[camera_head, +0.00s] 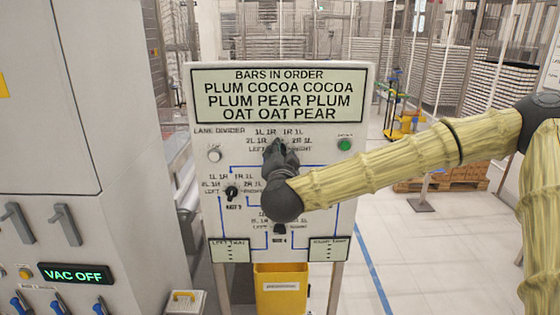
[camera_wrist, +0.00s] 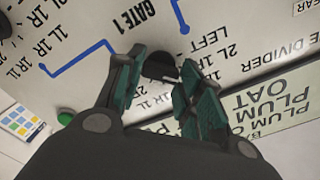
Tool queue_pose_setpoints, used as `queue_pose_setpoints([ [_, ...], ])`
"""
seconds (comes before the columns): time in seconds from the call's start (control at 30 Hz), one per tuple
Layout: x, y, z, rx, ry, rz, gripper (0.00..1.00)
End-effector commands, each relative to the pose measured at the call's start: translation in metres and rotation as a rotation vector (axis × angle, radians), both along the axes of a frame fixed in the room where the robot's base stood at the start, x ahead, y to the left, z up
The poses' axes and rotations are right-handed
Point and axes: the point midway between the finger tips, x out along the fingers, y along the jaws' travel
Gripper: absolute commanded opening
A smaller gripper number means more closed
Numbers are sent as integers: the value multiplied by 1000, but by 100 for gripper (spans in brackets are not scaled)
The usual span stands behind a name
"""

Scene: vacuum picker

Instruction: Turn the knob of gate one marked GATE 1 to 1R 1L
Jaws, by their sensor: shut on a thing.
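The knob of gate one (camera_wrist: 160,66) is a dark round knob on the white panel, between my fingers in the wrist view. The GATE 1 label (camera_wrist: 135,14) shows beside it, turned over in that view. My gripper (camera_wrist: 163,72) is shut on this knob; in the head view the gripper (camera_head: 279,150) hides it at the upper middle of the panel (camera_head: 358,150). Printed settings such as 1L 1R, 2L 1R and 1R 1L surround the knob. My fingers cover part of them, and I cannot tell which setting the knob points to.
A sign (camera_head: 280,95) listing the bars in order tops the panel. A second black knob (camera_head: 232,192), a white knob (camera_head: 214,155) and a green button (camera_head: 345,144) are close by. A yellow bin (camera_head: 281,297) stands below. A grey cabinet reading VAC OFF (camera_head: 76,273) is at left.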

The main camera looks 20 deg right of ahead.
Motion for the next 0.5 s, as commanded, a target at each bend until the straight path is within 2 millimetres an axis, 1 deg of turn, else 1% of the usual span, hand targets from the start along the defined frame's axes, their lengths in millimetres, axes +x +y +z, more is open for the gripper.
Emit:
queue_pose_setpoints([
  [0.03,0,-1,-6,32,-12,-1,14],
  [0.07,0,-1,-6,56,-18,-1,14],
  [0.5,0,-1,-9,452,-132,0,14],
])
